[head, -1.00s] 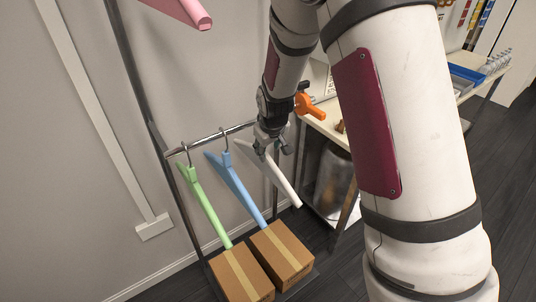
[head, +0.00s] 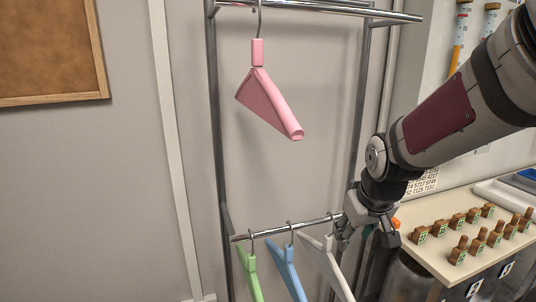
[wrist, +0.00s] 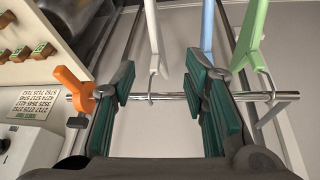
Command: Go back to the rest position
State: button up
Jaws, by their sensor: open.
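My gripper (head: 366,230) is by the right end of the lower rail, close to the white hanger (head: 327,262). In the wrist view my gripper (wrist: 160,88) is open, with its green-padded fingers wide apart. The white hanger (wrist: 152,35) hangs by its hook from the rail (wrist: 175,97) and shows in the gap between the fingers, with no finger clearly touching it. I cannot tell its depth relative to the fingertips.
A blue hanger (head: 288,270) and a green hanger (head: 249,272) hang left of the white one on the lower rail. A pink hanger (head: 268,98) hangs from the upper rail (head: 320,8). A bench (head: 437,215) with several wooden blocks stands right. An orange clamp (wrist: 75,90) is near the gripper.

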jog(key=s+r+m, duration=0.1)
jog(key=s+r, duration=0.2)
jog(key=s, duration=0.9)
jog(key=s+r+m, duration=0.1)
jog(key=s+r, duration=0.3)
jog(key=s, duration=0.7)
jog(key=shift+s+r, duration=0.2)
jog(key=shift+s, duration=0.15)
